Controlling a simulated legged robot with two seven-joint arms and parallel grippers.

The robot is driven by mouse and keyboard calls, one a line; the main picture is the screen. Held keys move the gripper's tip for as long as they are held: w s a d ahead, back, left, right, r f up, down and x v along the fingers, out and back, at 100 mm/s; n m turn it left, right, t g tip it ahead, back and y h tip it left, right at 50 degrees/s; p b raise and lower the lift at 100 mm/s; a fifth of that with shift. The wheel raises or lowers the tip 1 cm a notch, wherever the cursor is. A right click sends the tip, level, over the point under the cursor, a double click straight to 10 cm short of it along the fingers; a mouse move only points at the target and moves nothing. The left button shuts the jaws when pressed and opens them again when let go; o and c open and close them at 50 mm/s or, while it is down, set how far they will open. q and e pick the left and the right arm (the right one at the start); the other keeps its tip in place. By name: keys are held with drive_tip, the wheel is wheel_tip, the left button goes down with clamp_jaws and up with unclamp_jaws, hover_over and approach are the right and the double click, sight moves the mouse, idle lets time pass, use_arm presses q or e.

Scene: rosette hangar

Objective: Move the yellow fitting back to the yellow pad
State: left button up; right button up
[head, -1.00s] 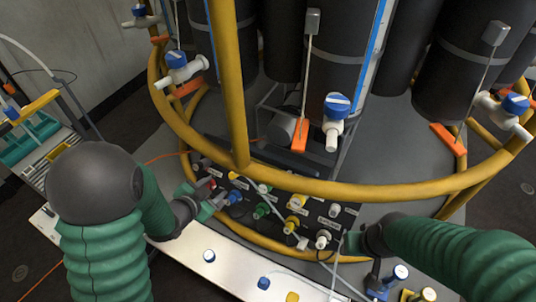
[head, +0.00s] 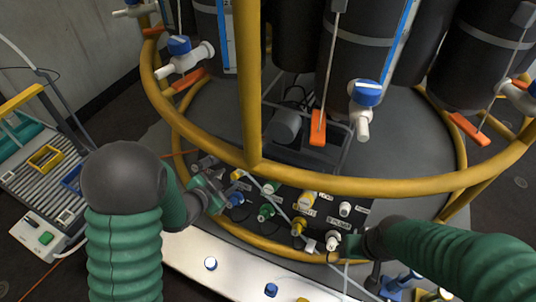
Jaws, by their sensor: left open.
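A dark panel (head: 283,223) carries several coloured fittings in rows. Yellow fittings sit at its middle, one upper (head: 308,199) and one lower (head: 298,227), and a small yellow one (head: 237,175) sits at its upper left. A yellow piece (head: 303,299) shows at the bottom edge on the white shelf; I cannot tell if it is the pad. My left gripper (head: 217,194) is open at the panel's left end, just left of a blue fitting (head: 237,199). My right gripper (head: 347,245) is at the right end beside a white fitting (head: 333,240); its jaws are unclear.
A yellow rail (head: 330,186) curves above the panel, with a yellow post (head: 249,80) rising from it. The white shelf (head: 187,258) in front holds a white-and-blue cap (head: 210,264) and a blue one (head: 271,290). A ribbed rack (head: 50,180) stands at left.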

sight(233, 177)
use_arm(q)
drive_tip(key=w+d+f, duration=0.1)
drive_tip(key=w+d, duration=0.1)
drive_tip(key=shift+w+d+f+b, duration=0.3)
drive_tip(key=shift+w+f+b, duration=0.05)
drive_tip(key=shift+w+b, duration=0.05)
drive_tip(key=shift+w+a+f, duration=0.1)
drive_tip(key=shift+w+f, duration=0.05)
drive_tip(key=shift+w, duration=0.05)
drive_tip(key=shift+w+a+f, duration=0.1)
drive_tip(key=shift+w+a, duration=0.05)
drive_tip(key=shift+a, duration=0.25)
drive_tip(key=shift+d, duration=0.4)
drive_tip(key=shift+a, duration=0.35)
use_arm(e)
drive_tip(key=shift+d+f, duration=0.4)
drive_tip(key=shift+f, duration=0.25)
use_arm(q)
drive_tip(key=shift+d, duration=0.15)
use_arm(e)
drive_tip(key=shift+d, duration=0.1)
use_arm(q)
clamp_jaws()
